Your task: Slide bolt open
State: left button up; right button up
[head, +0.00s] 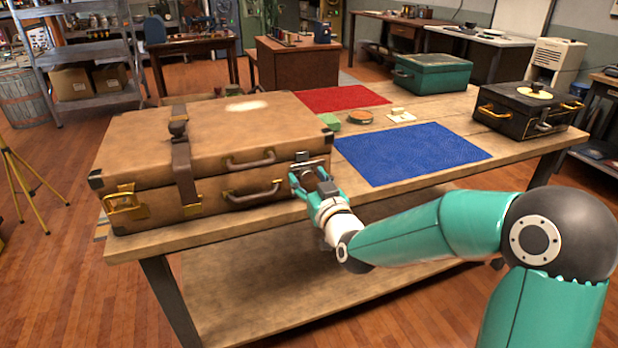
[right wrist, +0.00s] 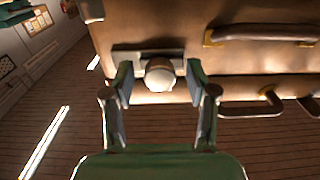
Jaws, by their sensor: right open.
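A large brown leather suitcase (head: 215,135) lies on the wooden table, with dark corner caps, a strap and brass-mounted handles on its front. In the right wrist view, a bolt with a pale round knob (right wrist: 160,76) sits on a dark metal plate (right wrist: 135,54) on the suitcase's side (right wrist: 150,25). My right gripper (right wrist: 159,80) is open, with one finger on each side of the knob; I cannot tell whether they touch it. In the head view my right gripper (head: 310,172) is at the suitcase's front right corner and covers much of the bolt area. My left gripper is out of view.
A blue mat (head: 412,152) and a red mat (head: 340,98) lie on the table (head: 160,240), with small items between them. A teal case (head: 432,74) and a black case (head: 510,118) stand at the back and right. The handle (head: 255,192) is left of my right gripper.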

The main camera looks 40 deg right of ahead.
jog(key=shift+w, duration=0.1)
grip_shut()
dwell(0.3)
